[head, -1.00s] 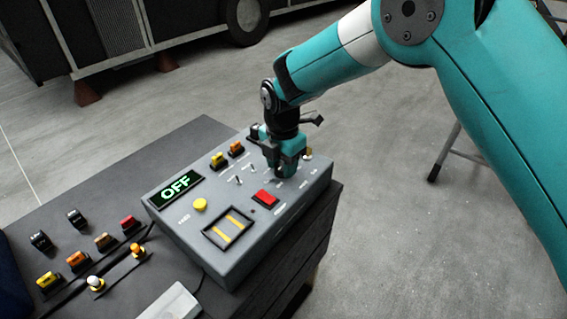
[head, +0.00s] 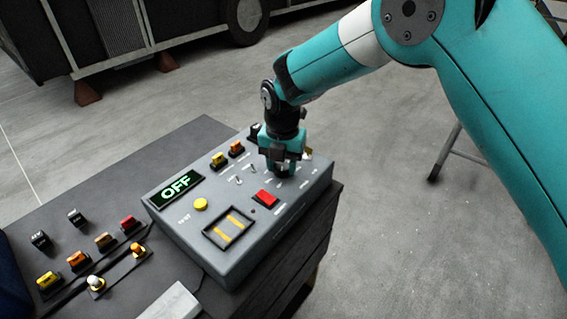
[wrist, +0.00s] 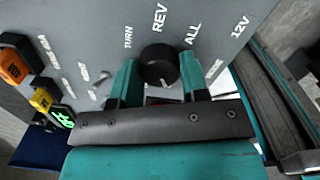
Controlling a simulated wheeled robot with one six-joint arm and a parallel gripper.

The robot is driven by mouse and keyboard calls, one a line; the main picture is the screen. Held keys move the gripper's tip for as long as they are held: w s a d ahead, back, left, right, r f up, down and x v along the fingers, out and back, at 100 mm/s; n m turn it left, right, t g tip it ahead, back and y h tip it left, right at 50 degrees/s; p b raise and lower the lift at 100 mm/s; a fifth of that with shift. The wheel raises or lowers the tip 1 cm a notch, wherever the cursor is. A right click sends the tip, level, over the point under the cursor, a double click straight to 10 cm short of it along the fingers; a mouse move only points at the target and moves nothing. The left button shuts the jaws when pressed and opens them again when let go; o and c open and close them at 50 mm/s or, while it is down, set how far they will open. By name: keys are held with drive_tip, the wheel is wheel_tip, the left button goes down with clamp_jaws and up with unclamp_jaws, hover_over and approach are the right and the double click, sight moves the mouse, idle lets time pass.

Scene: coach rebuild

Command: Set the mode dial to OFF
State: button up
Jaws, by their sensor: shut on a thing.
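The mode dial (wrist: 158,62) is a round black knob on the grey control box (head: 225,258), with labels such as TURN, REV and ALL around it in the wrist view. A small pale mark shows at the dial's lower edge there. The green display (head: 176,188) reads OFF.
Beside the dial are a red switch (head: 265,197), a yellow button (head: 200,204) and small toggle levers. Open floor is at the right.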

sight(283, 166)
drive_tip(key=shift+s+f, duration=0.1)
drive_tip(key=shift+s, duration=0.1)
drive_tip(key=o, duration=0.9)
drive_tip(key=shift+a, duration=0.1)
drive_tip(key=shift+o, duration=0.2)
drive_tip(key=shift+w, duration=0.1)
drive_tip(key=shift+r, duration=0.3)
wheel_tip(283, 166, up, 17)
drive_tip(key=b, duration=0.2)
